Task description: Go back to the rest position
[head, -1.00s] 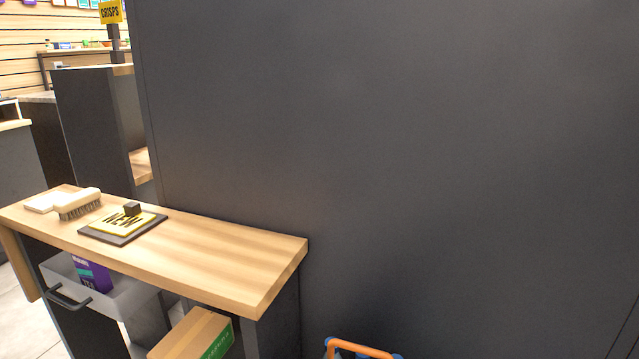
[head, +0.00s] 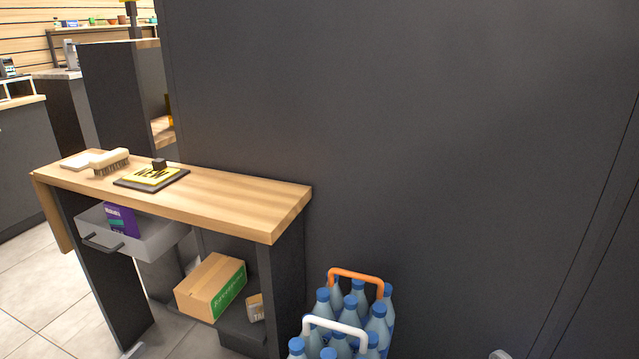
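Neither of my grippers shows in the head view, and no part of my arms can be made out with certainty. A wooden-topped counter (head: 235,194) stands at the left against a dark wall. On it lie a brush (head: 109,160), a pale flat block (head: 80,161) and a dark board with a yellow "NEW" sign (head: 152,176). A small dark cube (head: 159,163) rests on the sign.
Under the counter, a grey drawer (head: 160,240) stands open with a purple box (head: 122,220) in it. A cardboard box (head: 208,285) sits lower. Blue bottles (head: 378,325) with orange and white handles stand on the right. Tiled floor (head: 50,290) is clear at left.

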